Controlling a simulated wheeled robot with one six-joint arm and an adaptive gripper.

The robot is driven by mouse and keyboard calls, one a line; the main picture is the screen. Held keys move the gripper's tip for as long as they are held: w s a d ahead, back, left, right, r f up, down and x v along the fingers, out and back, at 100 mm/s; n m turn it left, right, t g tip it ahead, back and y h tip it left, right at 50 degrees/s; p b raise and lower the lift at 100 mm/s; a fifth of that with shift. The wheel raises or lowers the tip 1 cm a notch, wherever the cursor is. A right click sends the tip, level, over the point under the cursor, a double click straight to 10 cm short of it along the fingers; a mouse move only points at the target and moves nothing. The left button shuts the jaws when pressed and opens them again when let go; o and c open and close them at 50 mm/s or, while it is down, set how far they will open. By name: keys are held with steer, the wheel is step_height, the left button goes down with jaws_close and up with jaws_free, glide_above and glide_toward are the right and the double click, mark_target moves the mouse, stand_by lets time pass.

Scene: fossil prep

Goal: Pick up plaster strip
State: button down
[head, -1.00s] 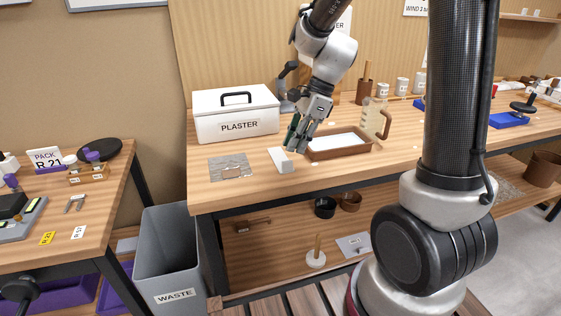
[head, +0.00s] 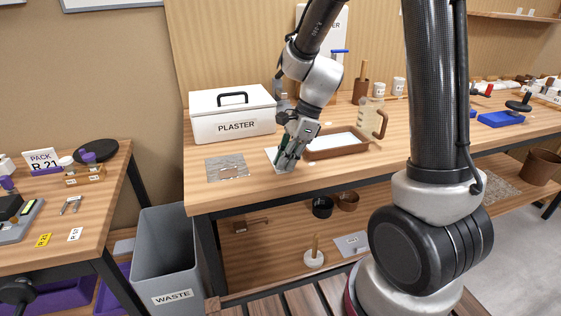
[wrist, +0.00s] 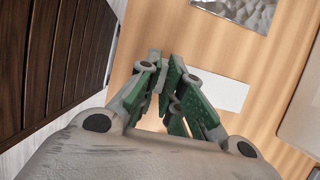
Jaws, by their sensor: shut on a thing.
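The plaster strip (head: 271,153) is a flat white piece on the wooden bench, between the metal sheet and the brown tray. It also shows in the wrist view (wrist: 225,93) as a white rectangle. My gripper (head: 283,165) is down at the strip and covers part of it in the head view. In the wrist view my gripper's green-padded fingers (wrist: 173,72) are close together at the strip's left end, shut on it. The gripped edge is hidden between the fingers. The strip appears to be at bench level; I cannot tell whether it is lifted.
A white PLASTER box (head: 232,115) stands behind left. A grey metal sheet (head: 214,162) lies left of the strip. A brown tray (head: 352,153) with white contents is close on the right, with a clear jug (head: 369,115) behind. A grey waste bin (head: 165,240) stands below left.

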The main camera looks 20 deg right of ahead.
steer(key=shift+r, duration=0.1)
step_height(320, 180, up, 10)
stand_by(0.4)
steer(key=c, duration=2.1)
jaws_free()
jaws_close()
steer(key=shift+d, duration=0.1)
